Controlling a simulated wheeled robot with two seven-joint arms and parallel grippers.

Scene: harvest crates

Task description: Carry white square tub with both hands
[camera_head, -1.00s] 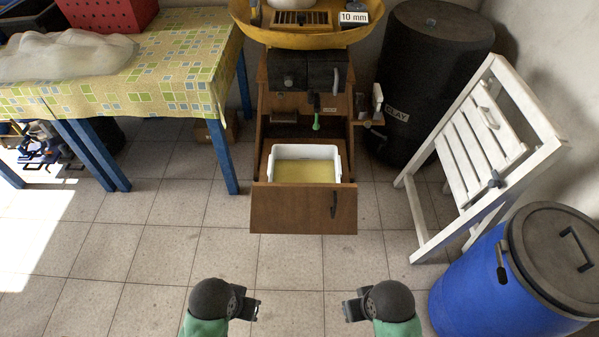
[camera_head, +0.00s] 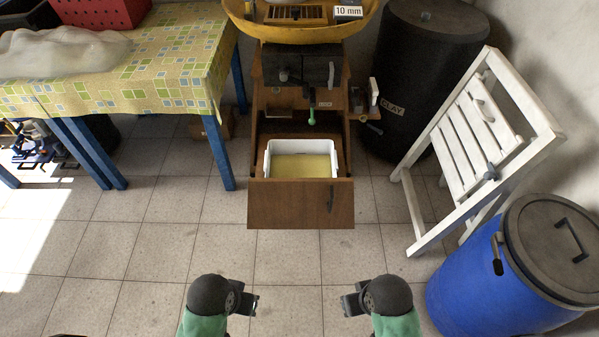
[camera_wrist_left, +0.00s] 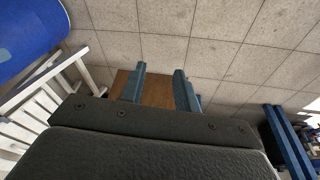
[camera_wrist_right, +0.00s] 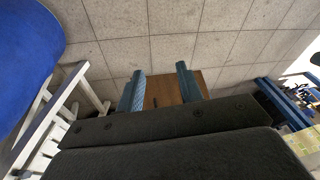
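The white square tub (camera_head: 268,160) sits inside the pulled-out wooden drawer (camera_head: 300,204) of the brown cabinet. Its white rim shows, and a yellowish fill covers its floor. The drawer front hides its lower near side. My left gripper (camera_head: 256,303) and my right gripper (camera_head: 344,303) hang in front of the drawer, nearer to me, well apart from the tub. In the left wrist view the left fingers (camera_wrist_left: 160,85) are spread with nothing between them. In the right wrist view the right fingers (camera_wrist_right: 160,88) are also spread and empty.
A table with a patterned cloth (camera_head: 165,95) stands at left. A black clay barrel (camera_head: 425,75), a white folding chair (camera_head: 470,140) and a blue barrel (camera_head: 480,290) stand at right. A yellow round pan (camera_head: 300,32) tops the cabinet. The tiled floor before the drawer is clear.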

